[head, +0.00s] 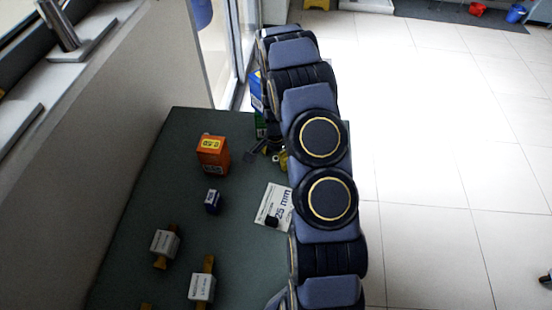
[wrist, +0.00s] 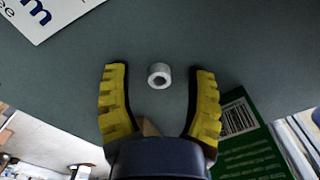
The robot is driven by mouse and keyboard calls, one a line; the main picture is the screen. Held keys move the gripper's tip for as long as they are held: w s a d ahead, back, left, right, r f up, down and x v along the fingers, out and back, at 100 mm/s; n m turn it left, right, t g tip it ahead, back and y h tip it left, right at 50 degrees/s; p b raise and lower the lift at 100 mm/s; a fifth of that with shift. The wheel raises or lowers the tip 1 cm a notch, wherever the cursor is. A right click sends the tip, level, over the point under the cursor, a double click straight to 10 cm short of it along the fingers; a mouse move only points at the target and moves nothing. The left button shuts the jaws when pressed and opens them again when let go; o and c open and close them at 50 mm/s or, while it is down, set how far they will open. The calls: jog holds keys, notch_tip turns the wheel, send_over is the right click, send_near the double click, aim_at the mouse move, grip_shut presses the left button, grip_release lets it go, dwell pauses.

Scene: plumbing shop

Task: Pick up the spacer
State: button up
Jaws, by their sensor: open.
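The spacer (wrist: 159,76) is a small light-grey ring with a dark hole, resting on the dark green table top in the wrist view. My gripper (wrist: 160,74) is open, with one yellow-padded finger on each side of the spacer. The spacer lies between the fingertips, with a gap to each finger and no contact visible. I cannot make out the spacer in the head view, where my arm covers part of the table.
A green box (wrist: 249,140) stands close beside the right finger. A white printed card (head: 268,203) lies on the table (head: 150,200).

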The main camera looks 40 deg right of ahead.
jog(key=c, duration=0.8)
jog(key=shift+r, duration=0.1)
